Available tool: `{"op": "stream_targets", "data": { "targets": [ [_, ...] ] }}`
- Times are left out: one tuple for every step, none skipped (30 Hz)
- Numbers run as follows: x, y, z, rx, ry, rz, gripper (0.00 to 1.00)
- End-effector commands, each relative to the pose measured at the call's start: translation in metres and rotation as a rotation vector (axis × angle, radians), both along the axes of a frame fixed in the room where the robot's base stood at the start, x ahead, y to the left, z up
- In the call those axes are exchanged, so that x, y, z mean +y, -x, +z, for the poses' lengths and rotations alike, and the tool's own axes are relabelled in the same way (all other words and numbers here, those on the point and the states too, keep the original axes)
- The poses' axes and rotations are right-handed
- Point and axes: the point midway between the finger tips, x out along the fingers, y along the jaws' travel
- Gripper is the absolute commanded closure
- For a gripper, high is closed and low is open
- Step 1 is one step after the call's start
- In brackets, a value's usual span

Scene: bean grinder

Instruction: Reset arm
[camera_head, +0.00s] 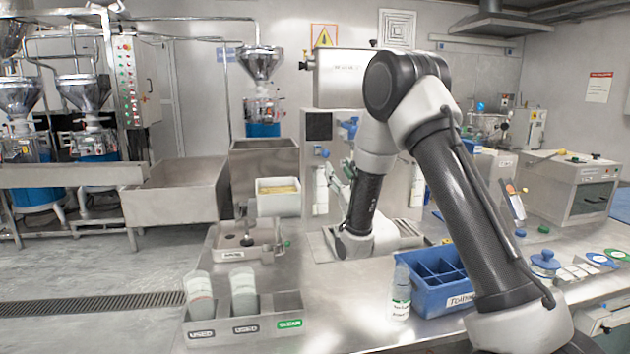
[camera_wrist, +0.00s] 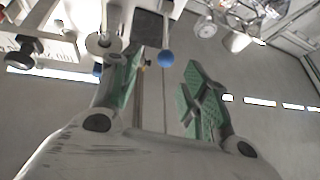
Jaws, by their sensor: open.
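My arm bends over the steel table, and its wrist is low at the table's middle. My gripper (camera_head: 338,180) is in front of the steel machine (camera_head: 350,75) with the dark square panel (camera_head: 318,126), partly hidden by my wrist. In the wrist view my gripper (camera_wrist: 160,80) is open, its green-padded fingers spread apart with nothing between them. A blue ball knob (camera_wrist: 166,58) and the dark panel (camera_wrist: 148,27) show beyond the fingertips, apart from them.
A three-slot steel rack (camera_head: 245,325) holds two containers at the front left. A white bin (camera_head: 278,197) stands left of my wrist.

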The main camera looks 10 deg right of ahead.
Motion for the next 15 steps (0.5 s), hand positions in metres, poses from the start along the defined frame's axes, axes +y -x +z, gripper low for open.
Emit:
{"op": "stream_targets", "data": {
  "targets": [
    [-0.003,-0.002,0.01,0.027,0.005,-0.006,0.54],
    [-0.005,-0.003,0.015,0.056,0.011,-0.01,0.54],
    [-0.009,-0.005,0.021,0.107,0.02,-0.017,0.54],
    [-0.013,-0.005,0.026,0.15,0.027,-0.024,0.54],
    [-0.017,-0.005,0.032,0.198,0.034,-0.031,0.54],
    [-0.023,-0.002,0.038,0.268,0.045,-0.041,0.54],
    [-0.027,0.002,0.042,0.323,0.051,-0.05,0.54],
    [-0.032,0.007,0.045,0.38,0.058,-0.057,0.54],
    [-0.039,0.016,0.047,0.456,0.066,-0.069,0.54],
    [-0.045,0.024,0.049,0.512,0.07,-0.077,0.54],
    [-0.05,0.034,0.05,0.569,0.075,-0.085,0.54],
    [-0.057,0.049,0.05,0.645,0.08,-0.095,0.54],
    [-0.062,0.062,0.05,0.701,0.083,-0.104,0.54],
    [-0.068,0.076,0.049,0.759,0.086,-0.112,0.54],
    [-0.075,0.097,0.047,0.834,0.089,-0.122,0.54]
  ]
}}
